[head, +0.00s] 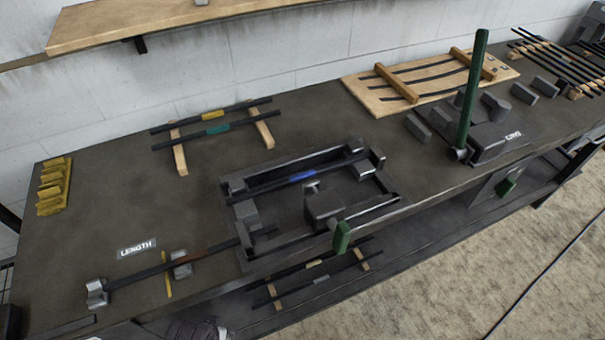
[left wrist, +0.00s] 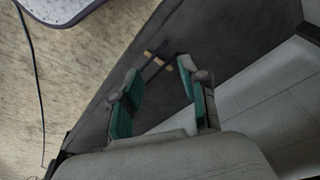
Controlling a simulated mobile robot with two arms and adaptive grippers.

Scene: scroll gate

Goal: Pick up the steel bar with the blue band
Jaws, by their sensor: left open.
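The steel bar with the blue band (head: 302,176) lies in the dark rectangular fixture (head: 235,187) at the middle of the bench in the head view. Its ends lie near grey blocks at the fixture's back side. My left gripper (left wrist: 160,70) shows only in the left wrist view. Its two green-padded fingers are spread apart, with nothing held between them. Beyond the fingers are dark bars and small wooden strips on a dark surface; no blue band can be made out there. My right gripper is in neither view.
Bars with yellow (head: 212,114) and green (head: 217,129) bands lie on wooden strips behind the fixture. Another bar (head: 150,272) lies by the LENGTH label. A tall green lever (head: 472,90) stands at right. A wooden shelf (head: 130,22) overhangs the back. The bench's left middle is clear.

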